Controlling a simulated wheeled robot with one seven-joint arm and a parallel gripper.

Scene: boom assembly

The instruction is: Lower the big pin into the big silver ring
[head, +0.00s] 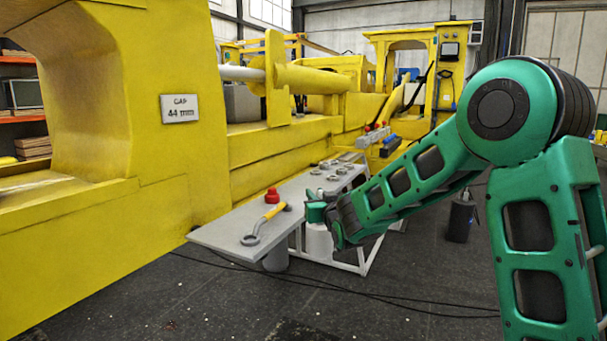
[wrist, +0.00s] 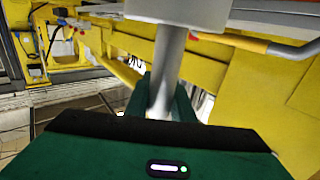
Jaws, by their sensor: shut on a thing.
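My gripper (head: 317,211) is at the near right edge of the grey table in the head view. It is shut on the big pin (head: 319,241), whose wide pale grey part hangs upright below the green fingers, beside the table. In the wrist view, my gripper (wrist: 162,92) has its two green fingers on either side of the pin's narrower grey shaft (wrist: 165,62). The wide part fills the top of that view. Several silver rings (head: 331,177) lie on the table behind my gripper. I cannot tell which is the big one.
Black cables (head: 300,285) cross the floor.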

